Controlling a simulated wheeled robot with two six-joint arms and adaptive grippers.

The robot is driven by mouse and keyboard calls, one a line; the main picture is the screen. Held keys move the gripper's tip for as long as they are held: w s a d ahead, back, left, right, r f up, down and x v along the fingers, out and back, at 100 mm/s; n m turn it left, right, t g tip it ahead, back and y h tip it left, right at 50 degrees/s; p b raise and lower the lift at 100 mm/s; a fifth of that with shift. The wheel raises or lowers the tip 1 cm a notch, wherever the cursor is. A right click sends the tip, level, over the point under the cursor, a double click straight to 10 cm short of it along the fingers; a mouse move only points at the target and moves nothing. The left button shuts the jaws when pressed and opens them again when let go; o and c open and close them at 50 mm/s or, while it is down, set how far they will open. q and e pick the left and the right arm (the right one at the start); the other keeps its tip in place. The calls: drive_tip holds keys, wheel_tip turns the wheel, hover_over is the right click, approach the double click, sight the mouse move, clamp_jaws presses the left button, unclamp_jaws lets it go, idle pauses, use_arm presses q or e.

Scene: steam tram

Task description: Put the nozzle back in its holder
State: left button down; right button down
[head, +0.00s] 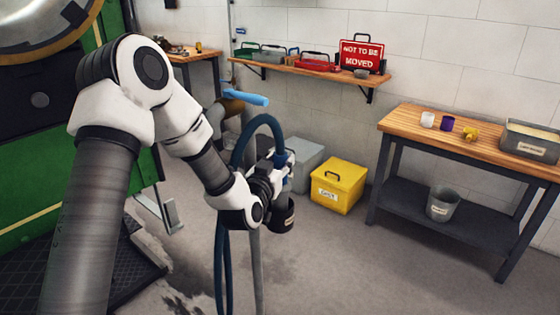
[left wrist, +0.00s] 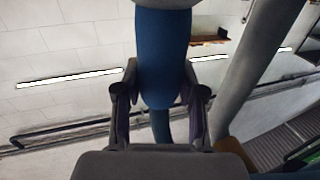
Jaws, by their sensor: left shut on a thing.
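My left gripper (head: 278,178) is shut on the blue grip of the nozzle (left wrist: 163,50), which sits between both fingers in the left wrist view. In the head view the nozzle is mostly hidden behind my gripper; a blue hose (head: 262,120) arches up beside it and hangs down to the floor. A dark round cup with a pale label (head: 284,217), seemingly the holder, shows just below my gripper, near a grey post (head: 257,265). I cannot tell whether the nozzle touches the cup. My right gripper is not in view.
A yellow box (head: 339,185) and a grey box (head: 300,160) stand behind the gripper. A workbench (head: 465,140) is at the right, a wall shelf (head: 310,70) at the back. The floor in front is clear.

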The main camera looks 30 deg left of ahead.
use_arm(q)
drive_tip(key=shift+f+b, duration=0.5)
drive_tip(key=shift+f, duration=0.2)
drive_tip(key=c, duration=0.6)
unclamp_jaws()
drive_tip(key=v, duration=0.7)
drive_tip(key=shift+s, duration=0.3)
